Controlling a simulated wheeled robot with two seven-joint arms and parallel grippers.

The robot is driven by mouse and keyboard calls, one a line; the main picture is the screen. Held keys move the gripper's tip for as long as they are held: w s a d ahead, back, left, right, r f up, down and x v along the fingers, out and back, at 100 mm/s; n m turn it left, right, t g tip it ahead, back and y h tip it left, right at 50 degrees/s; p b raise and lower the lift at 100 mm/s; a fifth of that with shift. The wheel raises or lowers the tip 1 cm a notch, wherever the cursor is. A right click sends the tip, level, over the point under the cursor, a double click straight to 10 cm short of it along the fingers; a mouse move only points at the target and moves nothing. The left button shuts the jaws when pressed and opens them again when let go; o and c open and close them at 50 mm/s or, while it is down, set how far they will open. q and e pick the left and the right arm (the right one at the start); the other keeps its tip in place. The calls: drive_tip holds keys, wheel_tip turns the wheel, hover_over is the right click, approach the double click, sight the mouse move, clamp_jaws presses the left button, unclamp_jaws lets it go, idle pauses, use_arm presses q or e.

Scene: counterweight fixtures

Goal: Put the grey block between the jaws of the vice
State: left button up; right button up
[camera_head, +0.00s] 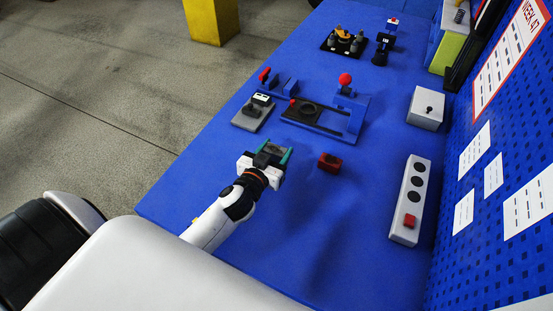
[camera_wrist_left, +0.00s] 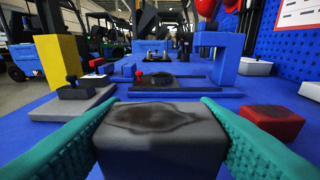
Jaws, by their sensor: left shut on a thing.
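The grey block (camera_wrist_left: 160,140) has a dark patch on its top. It sits between the two teal fingers of my left gripper (camera_head: 272,153), which is shut on it; the block also shows in the head view (camera_head: 273,150). The gripper is near the left edge of the blue table, in front of the fixtures. I cannot tell how high the block is held. Blue upright blocks with a red handle (camera_head: 264,74), which look like the vice (camera_head: 288,86), stand farther back, beyond the grey block. Their gap is too small to judge. My right gripper is out of view.
A blue fixture (camera_head: 354,121) with a dark plate (camera_head: 303,111) and red ball stands ahead. A grey plate (camera_head: 252,117) with a black knob is left of it. A red block (camera_head: 329,162) lies right of the gripper. The table's near part is clear.

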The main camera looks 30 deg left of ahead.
sight(276, 160)
use_arm(q)
wheel_tip(276, 160, down, 3)
drive_tip(key=shift+d+r+b, duration=0.15)
drive_tip(key=shift+b, duration=0.2)
drive_tip(key=shift+f, duration=0.4)
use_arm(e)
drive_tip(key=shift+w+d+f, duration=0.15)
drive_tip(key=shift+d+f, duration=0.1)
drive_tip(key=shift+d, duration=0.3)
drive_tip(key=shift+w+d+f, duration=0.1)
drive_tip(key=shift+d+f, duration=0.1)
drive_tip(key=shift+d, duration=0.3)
use_arm(q)
drive_tip(key=shift+f, duration=0.15)
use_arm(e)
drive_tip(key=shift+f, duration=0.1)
use_arm(q)
drive_tip(key=shift+f, duration=0.15)
drive_tip(key=o, duration=1)
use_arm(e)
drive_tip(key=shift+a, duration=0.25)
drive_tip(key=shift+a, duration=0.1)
